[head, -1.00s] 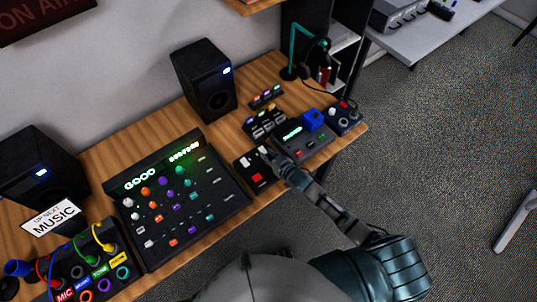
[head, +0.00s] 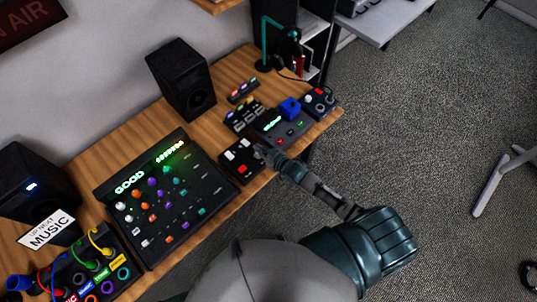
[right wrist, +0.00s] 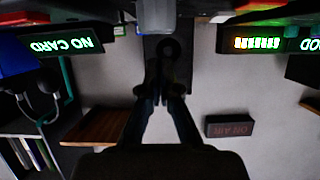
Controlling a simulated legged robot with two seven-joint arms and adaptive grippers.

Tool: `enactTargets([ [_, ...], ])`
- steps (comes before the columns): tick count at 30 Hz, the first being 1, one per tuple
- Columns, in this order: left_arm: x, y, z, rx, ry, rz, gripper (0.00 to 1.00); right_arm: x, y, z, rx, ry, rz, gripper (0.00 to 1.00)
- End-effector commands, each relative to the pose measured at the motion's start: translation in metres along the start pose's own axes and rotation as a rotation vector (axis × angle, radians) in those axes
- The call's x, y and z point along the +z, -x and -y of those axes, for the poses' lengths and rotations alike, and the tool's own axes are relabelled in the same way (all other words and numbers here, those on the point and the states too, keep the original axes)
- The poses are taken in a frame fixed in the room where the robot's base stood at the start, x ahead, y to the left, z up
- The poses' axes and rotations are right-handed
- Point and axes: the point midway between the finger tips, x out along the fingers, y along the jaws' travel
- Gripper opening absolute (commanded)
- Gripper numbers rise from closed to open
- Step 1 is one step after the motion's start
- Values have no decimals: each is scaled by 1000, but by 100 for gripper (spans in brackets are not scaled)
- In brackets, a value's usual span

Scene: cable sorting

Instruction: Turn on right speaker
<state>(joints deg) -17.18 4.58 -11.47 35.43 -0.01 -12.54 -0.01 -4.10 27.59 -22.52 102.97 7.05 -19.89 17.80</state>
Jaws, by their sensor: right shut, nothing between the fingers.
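The right speaker (head: 182,80) is a black box at the back of the desk, and no light shows on its front. The left speaker (head: 35,180) has a lit blue-white light. A small black switch box (head: 228,167) with white switches and a red button sits right of the mixer. My right gripper (head: 262,151) is shut and empty at the box's right edge; I cannot tell whether it touches a switch. In the right wrist view its closed fingers (right wrist: 162,75) point toward a dark speaker shape, with a blurred pale block above. My left gripper is not in view.
The mixer (head: 170,205) fills the desk's middle. A patch box with coloured cables (head: 85,270) is at front left. A card unit (head: 284,128) with a blue block and a small knob box (head: 319,101) stand to the right. Open floor lies beyond the desk's front edge.

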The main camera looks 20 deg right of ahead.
Motion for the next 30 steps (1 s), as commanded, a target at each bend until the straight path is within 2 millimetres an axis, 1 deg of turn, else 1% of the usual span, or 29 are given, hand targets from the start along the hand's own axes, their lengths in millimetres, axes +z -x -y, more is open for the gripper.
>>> enactTargets([
  [1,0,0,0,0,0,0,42,4,11,0,0,-1,1,0],
  [3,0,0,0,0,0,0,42,6,23,0,0,0,2,0],
  [6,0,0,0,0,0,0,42,9,36,0,0,-1,1,0],
  [10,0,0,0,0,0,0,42,10,46,0,0,-1,0,0],
  [14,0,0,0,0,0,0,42,10,49,0,0,-1,0,0],
  [22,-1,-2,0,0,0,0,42,9,47,0,0,1,-2,0],
  [27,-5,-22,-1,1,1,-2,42,-9,40,-1,-2,7,-13,0],
  [30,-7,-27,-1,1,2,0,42,-19,40,-1,0,7,-12,0],
])
